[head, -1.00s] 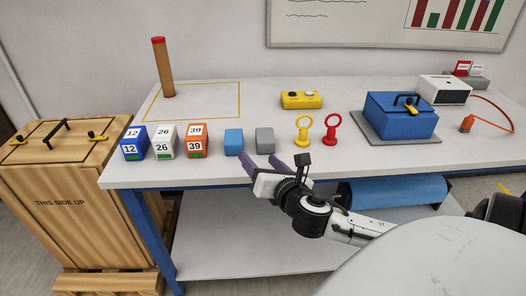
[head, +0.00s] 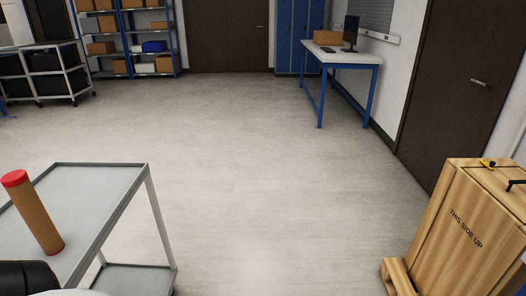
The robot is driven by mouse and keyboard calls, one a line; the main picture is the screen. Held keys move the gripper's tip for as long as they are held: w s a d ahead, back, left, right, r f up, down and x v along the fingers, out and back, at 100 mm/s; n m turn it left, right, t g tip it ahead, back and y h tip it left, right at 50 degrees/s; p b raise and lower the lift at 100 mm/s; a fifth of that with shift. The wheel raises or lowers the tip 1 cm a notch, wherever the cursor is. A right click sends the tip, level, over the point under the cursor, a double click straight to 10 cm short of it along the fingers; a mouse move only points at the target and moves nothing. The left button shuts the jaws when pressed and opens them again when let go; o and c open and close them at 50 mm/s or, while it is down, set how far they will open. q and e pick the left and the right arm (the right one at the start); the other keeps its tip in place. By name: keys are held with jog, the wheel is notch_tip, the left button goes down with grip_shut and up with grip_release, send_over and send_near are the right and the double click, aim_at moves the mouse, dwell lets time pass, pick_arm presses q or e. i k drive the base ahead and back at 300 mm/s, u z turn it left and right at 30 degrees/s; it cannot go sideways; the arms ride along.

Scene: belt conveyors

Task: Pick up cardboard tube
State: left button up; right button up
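A brown cardboard tube (head: 37,218) with red end caps stands on the top of a grey cart (head: 113,184) at the lower left of the head view. It looks slightly tilted in the picture. A dark rounded part, likely of my own arm, shows at the lower left corner and covers part of the cart top near the tube. Neither gripper shows in the head view.
A wooden crate (head: 462,229) stands at the lower right. The floor (head: 260,150) between cart and crate is clear. A blue-legged desk (head: 345,60) with a monitor (head: 350,32) is at the back right. Shelves (head: 125,45) stand at the back left.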

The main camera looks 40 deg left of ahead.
aim_at(18, 183)
jog(key=u, duration=0.6)
jog(key=i, duration=2.1)
jog(key=u, duration=2.5)
